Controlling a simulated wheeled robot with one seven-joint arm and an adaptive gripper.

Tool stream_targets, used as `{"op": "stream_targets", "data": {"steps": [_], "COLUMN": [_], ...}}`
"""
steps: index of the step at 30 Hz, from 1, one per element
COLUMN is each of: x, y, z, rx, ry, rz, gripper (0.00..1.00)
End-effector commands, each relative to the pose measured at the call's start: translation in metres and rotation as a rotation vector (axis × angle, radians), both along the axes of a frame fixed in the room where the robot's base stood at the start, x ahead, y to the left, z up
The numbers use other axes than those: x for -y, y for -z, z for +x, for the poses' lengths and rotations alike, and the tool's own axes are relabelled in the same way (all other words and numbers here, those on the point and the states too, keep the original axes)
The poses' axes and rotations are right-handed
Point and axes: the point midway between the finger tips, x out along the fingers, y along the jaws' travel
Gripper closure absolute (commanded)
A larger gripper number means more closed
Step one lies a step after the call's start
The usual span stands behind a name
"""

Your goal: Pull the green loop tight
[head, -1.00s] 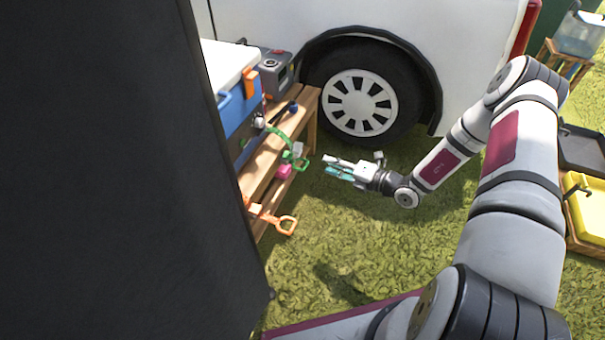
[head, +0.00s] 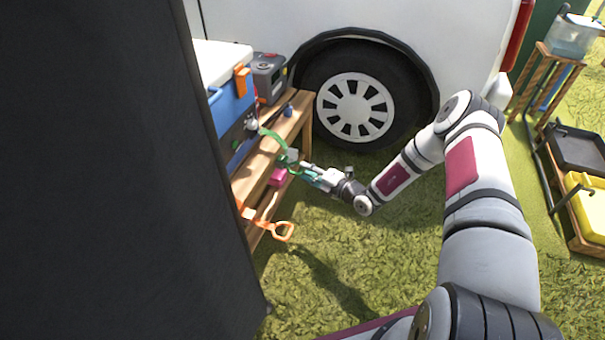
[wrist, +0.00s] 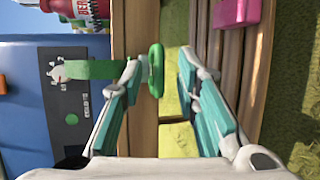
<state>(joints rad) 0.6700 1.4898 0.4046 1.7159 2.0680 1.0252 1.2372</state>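The green loop (wrist: 156,70) is a ring at the end of a green strap (wrist: 92,69). In the wrist view it lies between my gripper's (wrist: 158,65) two teal-padded fingers, nearer the left fingertip. My gripper is open, with a gap between the loop and the right finger. I cannot tell whether the left finger touches the loop. The strap runs left to a dark panel on a blue box (wrist: 25,110). In the head view the strap (head: 271,137) curves down over the bench edge, and my gripper (head: 304,171) is beside its lower end, where the loop is partly hidden.
A wooden bench (head: 296,122) holds the blue cooler-like box (head: 232,105) and a grey device (head: 269,77). A white vehicle's wheel (head: 356,107) stands behind.

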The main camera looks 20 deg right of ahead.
Motion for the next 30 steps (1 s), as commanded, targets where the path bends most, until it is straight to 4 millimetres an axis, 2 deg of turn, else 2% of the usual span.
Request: {"op": "stream_targets", "data": {"steps": [6,17,20,21,30], "x": [-0.012,-0.014,-0.014,-0.014,-0.011], "y": [0.006,0.006,0.005,0.006,0.007], "z": [0.020,0.024,0.024,0.024,0.019], "rx": [0.001,0.001,0.001,0.001,-0.005], "ry": [0.000,0.000,0.000,0.000,0.002], "rz": [-0.001,-0.001,-0.001,-0.001,-0.002], "gripper": [0.71,0.71,0.89,0.98,1.00]}}
